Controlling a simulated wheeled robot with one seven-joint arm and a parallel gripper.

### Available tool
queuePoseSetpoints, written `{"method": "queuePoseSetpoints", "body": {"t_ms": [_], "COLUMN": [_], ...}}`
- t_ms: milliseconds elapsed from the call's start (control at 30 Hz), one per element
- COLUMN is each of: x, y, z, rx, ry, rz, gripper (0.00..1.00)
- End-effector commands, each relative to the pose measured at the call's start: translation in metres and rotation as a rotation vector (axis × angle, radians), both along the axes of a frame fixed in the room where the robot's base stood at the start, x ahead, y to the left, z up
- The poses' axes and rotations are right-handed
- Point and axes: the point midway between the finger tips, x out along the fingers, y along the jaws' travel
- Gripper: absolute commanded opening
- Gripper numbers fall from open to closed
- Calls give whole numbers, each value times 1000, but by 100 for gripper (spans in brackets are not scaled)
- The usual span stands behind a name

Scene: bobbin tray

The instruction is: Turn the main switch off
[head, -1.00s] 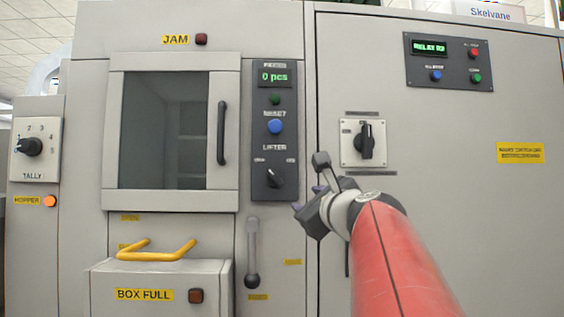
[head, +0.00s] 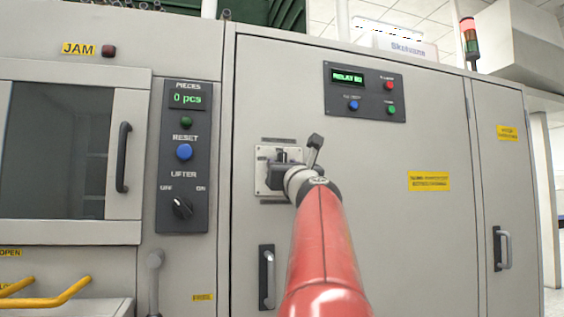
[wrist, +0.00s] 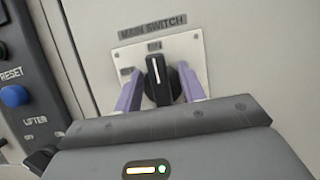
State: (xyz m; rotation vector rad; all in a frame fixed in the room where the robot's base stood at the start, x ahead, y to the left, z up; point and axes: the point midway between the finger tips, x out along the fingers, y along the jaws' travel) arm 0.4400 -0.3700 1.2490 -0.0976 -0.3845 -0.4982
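The main switch is a black rotary knob (wrist: 158,82) on a pale plate (wrist: 195,52), under a "MAIN SWITCH" label (wrist: 152,25). Its white pointer line stands nearly upright, toward the upper mark that seems to read ON. Another mark, too blurred to read surely, is at the plate's left. My gripper (wrist: 160,74) is open, with one purple finger on each side of the knob and small gaps showing. I cannot tell how deep the fingers reach. In the head view my gripper covers most of the knob, and the plate (head: 262,182) shows around it.
Left of the switch is a dark panel (head: 197,222) with a blue RESET button (head: 184,152) and a LIFTER knob (head: 182,208). A relay panel (head: 365,92) is above right. A cabinet handle (head: 267,277) is below the switch.

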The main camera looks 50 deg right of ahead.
Motion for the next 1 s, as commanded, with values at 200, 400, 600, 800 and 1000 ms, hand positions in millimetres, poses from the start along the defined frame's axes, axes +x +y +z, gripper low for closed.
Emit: {"method": "queuePoseSetpoints", "body": {"t_ms": [200,400,600,800,1000], "x": [1,1,1,1,2], "y": [0,0,0,1,1], "z": [0,0,0,0,-1], "rx": [-1,-1,-1,-19,-89], "ry": [1,1,1,10,49], "rz": [1,1,1,2,2], "gripper": [40,16,0,0,0]}}
